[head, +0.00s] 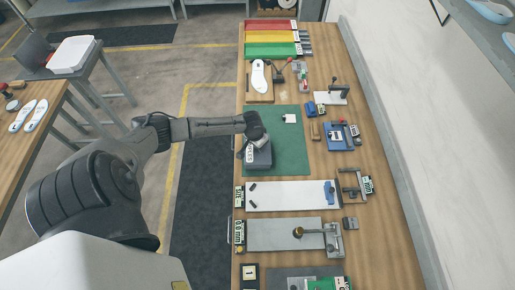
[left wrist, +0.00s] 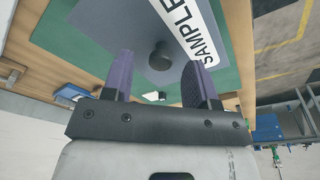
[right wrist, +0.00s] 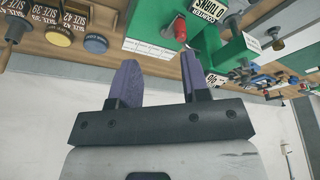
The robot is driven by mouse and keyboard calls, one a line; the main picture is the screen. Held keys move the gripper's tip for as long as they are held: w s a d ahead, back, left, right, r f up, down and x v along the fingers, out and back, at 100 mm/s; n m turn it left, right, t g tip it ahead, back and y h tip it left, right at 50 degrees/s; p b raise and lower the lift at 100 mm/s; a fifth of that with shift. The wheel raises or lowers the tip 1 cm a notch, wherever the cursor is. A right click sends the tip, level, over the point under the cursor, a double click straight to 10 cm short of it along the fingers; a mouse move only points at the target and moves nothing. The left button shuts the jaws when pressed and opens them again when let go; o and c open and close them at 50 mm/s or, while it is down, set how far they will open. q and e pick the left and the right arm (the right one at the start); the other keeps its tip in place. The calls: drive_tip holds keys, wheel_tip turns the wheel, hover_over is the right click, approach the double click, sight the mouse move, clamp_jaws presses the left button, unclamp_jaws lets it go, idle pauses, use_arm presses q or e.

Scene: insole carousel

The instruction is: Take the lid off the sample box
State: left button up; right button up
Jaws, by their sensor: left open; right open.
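The grey sample box (head: 262,160) sits on the green mat, its lid on top with a white SAMPLE label. In the left wrist view the lid (left wrist: 115,22) fills the upper middle, with a round dark knob (left wrist: 162,57) on it. My left gripper (head: 256,138) is over the box in the head view. Its fingers (left wrist: 158,78) are open, one to each side of the knob in the picture; I see no contact. The lower box walls are hidden in the left wrist view. My right gripper (right wrist: 160,72) is open and empty, away from the box.
The green mat (head: 292,150) is clear right of the box, apart from a small white item (head: 289,118). A white board (head: 290,195) lies nearer. A wooden board with an insole (head: 258,76) lies farther.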

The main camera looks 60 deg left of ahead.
use_arm(q)
drive_tip(key=shift+w+f, duration=0.1)
drive_tip(key=shift+f, duration=0.95)
clamp_jaws()
drive_tip(key=shift+r, duration=0.15)
